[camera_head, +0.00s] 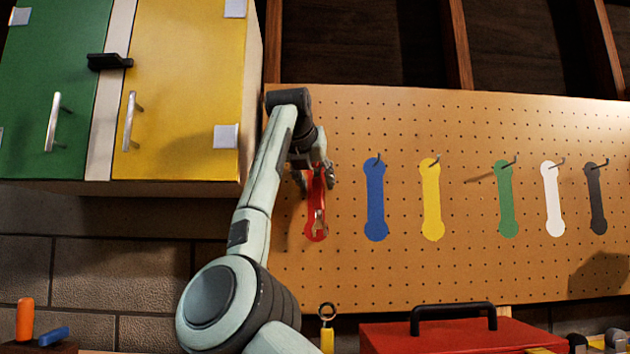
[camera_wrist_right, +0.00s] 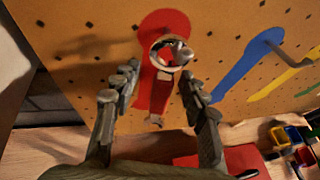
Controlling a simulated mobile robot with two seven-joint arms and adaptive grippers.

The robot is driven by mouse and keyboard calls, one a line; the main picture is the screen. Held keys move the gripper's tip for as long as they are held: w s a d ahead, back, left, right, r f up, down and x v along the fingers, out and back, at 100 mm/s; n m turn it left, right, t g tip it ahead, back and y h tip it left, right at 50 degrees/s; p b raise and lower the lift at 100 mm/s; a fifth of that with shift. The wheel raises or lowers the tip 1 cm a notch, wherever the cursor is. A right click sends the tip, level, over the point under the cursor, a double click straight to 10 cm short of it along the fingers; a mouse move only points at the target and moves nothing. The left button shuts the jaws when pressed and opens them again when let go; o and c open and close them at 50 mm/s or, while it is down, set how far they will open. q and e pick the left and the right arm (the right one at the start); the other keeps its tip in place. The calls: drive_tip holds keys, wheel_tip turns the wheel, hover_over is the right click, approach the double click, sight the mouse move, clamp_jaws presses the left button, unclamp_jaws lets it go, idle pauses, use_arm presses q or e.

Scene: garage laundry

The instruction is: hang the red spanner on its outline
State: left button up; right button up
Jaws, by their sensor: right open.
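The red spanner (camera_wrist_right: 168,95) hangs upright in front of the red outline (camera_wrist_right: 165,22) on the pegboard. Its steel ring is up at the hook (camera_wrist_right: 183,55) and appears to be around it. Its open steel jaw points down and shows in the head view (camera_head: 319,220). My right gripper (camera_head: 315,180) is at the upper part of the spanner. In the right wrist view its fingers (camera_wrist_right: 160,82) are spread, one on each side of the handle, with gaps visible. My left gripper is not in view.
Blue (camera_head: 375,205), yellow (camera_head: 432,205), green, white and black outlines with hooks line the pegboard (camera_head: 470,260) to the right. A yellow and green cabinet (camera_head: 180,90) hangs at left. A red toolbox (camera_head: 450,335) and a yellow-handled tool (camera_head: 327,335) are below.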

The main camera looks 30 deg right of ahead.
drive_tip(key=v, duration=1.2)
